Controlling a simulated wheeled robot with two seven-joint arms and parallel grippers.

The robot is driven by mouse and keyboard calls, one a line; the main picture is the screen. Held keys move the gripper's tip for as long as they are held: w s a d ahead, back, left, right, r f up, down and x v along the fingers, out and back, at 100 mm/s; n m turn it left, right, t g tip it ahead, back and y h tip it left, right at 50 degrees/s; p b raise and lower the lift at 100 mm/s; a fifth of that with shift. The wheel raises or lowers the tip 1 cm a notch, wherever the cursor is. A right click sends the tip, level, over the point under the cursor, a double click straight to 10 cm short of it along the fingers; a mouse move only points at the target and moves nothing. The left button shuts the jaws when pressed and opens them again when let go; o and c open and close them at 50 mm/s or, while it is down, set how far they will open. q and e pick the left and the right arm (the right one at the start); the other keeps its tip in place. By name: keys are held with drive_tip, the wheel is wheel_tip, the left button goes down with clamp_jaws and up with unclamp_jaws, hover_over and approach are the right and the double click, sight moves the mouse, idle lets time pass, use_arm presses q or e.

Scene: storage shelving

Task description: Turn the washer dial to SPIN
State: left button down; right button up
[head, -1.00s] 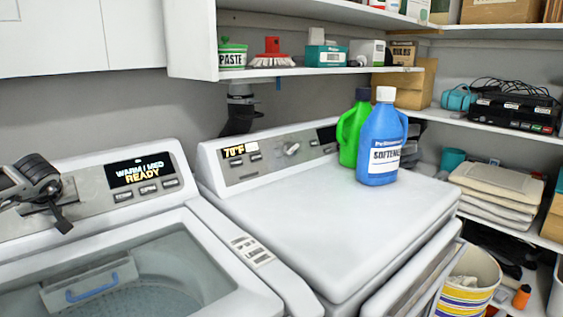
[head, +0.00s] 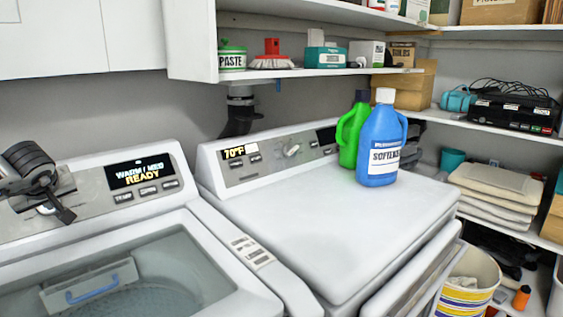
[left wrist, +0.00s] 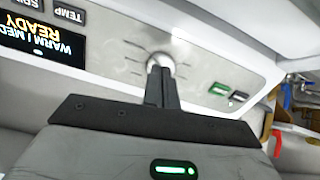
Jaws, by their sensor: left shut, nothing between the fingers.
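The washer (head: 225,285) stands at the left with a grey control panel; its display (head: 140,172) reads "WARM | MED" and "READY". The dial is a pale round knob (left wrist: 161,62) on that panel, upside down in the left wrist view. My left gripper (left wrist: 158,70) is shut and empty, its fingertips at the dial's edge; I cannot tell whether they touch it. In the head view my left gripper (head: 64,212) is at the panel's left end and partly covers the dial. The dial's pointer and setting are not readable. My right gripper is not in view.
A dryer (head: 320,225) stands to the right, with a green bottle (head: 349,140) and a blue softener bottle (head: 381,140) on top. A shelf (head: 300,72) with boxes and a brush hangs above. The space over the washer's lid is clear.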

sight(49, 212)
use_arm(q)
drive_tip(key=f+n+b, duration=0.1)
drive_tip(key=b, duration=0.1)
drive_tip(key=a+f+n+b, duration=0.1)
drive_tip(key=b, duration=0.2)
drive_tip(key=a+f+n+b, duration=0.1)
drive_tip(key=n+b, duration=0.1)
drive_tip(key=b, duration=0.1)
drive_tip(key=shift+w+f, duration=0.1)
drive_tip(key=shift+w, duration=0.3)
drive_tip(key=shift+w+a+f+p, duration=0.3)
drive_tip(key=shift+w+a+p, duration=0.25)
drive_tip(key=shift+p, duration=0.35)
drive_tip(key=shift+w+a+f, duration=0.2)
drive_tip(key=shift+w+f, duration=0.1)
drive_tip(key=shift+f, duration=0.2)
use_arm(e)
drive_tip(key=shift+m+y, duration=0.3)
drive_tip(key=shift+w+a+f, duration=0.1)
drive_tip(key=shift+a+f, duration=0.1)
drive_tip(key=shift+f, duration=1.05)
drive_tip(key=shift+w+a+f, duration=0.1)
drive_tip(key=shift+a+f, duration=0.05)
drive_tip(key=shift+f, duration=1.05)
use_arm(q)
drive_tip(key=shift+w+a+r+p, duration=0.3)
drive_tip(key=shift+r+p, duration=0.15)
drive_tip(key=shift+p, duration=0.8)
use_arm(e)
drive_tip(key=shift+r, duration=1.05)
